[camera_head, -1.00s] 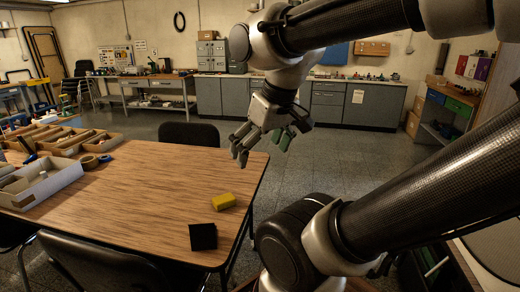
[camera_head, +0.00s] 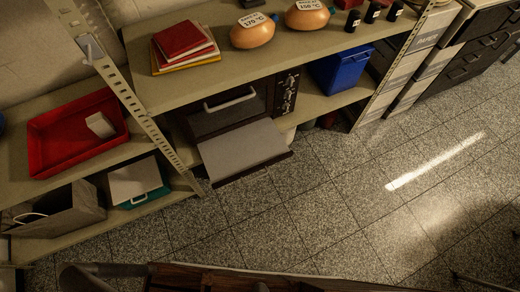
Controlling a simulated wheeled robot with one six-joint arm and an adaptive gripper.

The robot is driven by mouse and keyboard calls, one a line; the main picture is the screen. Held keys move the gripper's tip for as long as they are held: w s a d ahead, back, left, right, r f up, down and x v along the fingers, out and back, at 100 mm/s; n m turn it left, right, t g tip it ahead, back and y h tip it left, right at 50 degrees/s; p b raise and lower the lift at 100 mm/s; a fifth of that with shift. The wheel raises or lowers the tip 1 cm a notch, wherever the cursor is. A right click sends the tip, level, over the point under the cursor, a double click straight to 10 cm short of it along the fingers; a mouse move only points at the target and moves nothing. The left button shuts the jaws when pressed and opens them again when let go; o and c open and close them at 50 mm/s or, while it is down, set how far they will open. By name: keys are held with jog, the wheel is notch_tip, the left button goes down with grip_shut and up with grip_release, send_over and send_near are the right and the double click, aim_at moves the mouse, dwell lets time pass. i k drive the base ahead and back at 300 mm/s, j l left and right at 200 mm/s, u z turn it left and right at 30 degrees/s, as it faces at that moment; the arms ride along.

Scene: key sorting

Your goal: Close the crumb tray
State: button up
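A dark oven (camera_head: 226,116) with a pale bar handle and a column of knobs at its right side stands on the lower shelf, left of centre. Its front door looks shut. A flat grey panel with a dark rim, which looks like the crumb tray (camera_head: 243,150), sticks out from low on the oven's front, over the shelf edge. Its inner end is hidden under the oven. My gripper is not in view.
A blue bin (camera_head: 341,69) stands right of the oven. A perforated shelf post (camera_head: 137,106) is close on its left, with a red tray (camera_head: 78,134) beyond. The speckled floor (camera_head: 310,205) in front is clear. A dark wooden edge (camera_head: 270,279) crosses the bottom.

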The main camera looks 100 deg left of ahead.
aim_at(235, 155)
jog(key=k+l+u, duration=0.1)
jog(key=u, duration=2.9)
jog(key=k+j, duration=0.1)
jog(key=j, duration=0.25)
jog(key=j+z, duration=0.15)
jog(key=j, duration=0.15)
jog(key=k+j, duration=0.15)
jog(key=j, duration=0.2)
jog(key=k+j+z, duration=0.15)
jog(key=j, duration=0.15)
